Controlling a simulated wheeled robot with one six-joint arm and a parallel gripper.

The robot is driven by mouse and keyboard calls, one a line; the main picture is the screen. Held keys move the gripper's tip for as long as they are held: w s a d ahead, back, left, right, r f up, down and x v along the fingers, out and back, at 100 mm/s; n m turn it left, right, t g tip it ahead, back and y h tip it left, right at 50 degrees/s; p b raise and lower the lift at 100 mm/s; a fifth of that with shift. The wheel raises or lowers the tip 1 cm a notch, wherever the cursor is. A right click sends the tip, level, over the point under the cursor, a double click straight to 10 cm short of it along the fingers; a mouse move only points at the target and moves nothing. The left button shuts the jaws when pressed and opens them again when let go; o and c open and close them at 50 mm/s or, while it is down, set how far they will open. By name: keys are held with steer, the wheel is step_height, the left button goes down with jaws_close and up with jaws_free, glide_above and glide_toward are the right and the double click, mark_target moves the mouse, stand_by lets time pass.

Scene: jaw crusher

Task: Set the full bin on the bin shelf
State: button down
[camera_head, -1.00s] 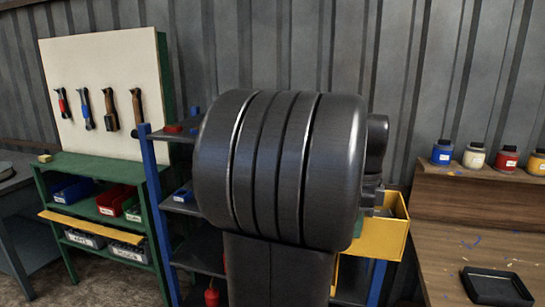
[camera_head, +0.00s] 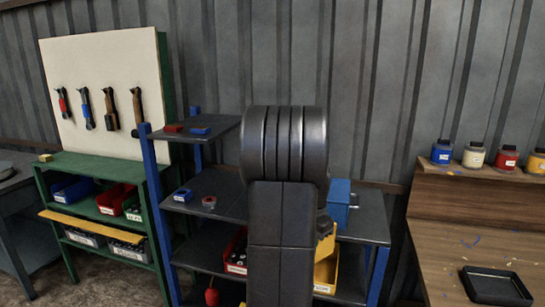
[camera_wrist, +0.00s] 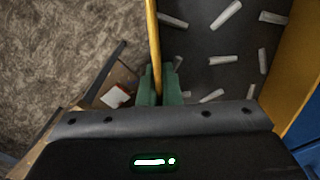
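The yellow bin (camera_head: 325,270) shows at the lower shelf level of the blue-post rack, partly hidden behind my arm. In the wrist view its near wall (camera_wrist: 154,40) stands between my green gripper fingers (camera_wrist: 159,92), which are closed on it. Several whitish sticks (camera_wrist: 226,14) lie on the dark surface inside it. Its far wall (camera_wrist: 291,45) is at the right. I cannot tell whether the bin rests on the shelf (camera_head: 205,255) or hangs just above it. My gripper is hidden by my arm in the head view.
A red bin (camera_head: 236,262) stands left of the yellow one. A blue block-like object (camera_head: 339,195) sits on the shelf above. A blue post (camera_head: 377,275) is at the right. A workbench (camera_head: 450,250) with a black tray (camera_head: 496,289) stands further right.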

steer(key=w+a+f+n, duration=0.4)
steer(key=a+f+n, duration=0.6)
steer(key=f, duration=0.5)
steer(key=s+f, duration=0.4)
steer(key=f, duration=0.2)
steer(key=shift+s+a+f, duration=0.25)
steer(key=shift+a+f, duration=0.15)
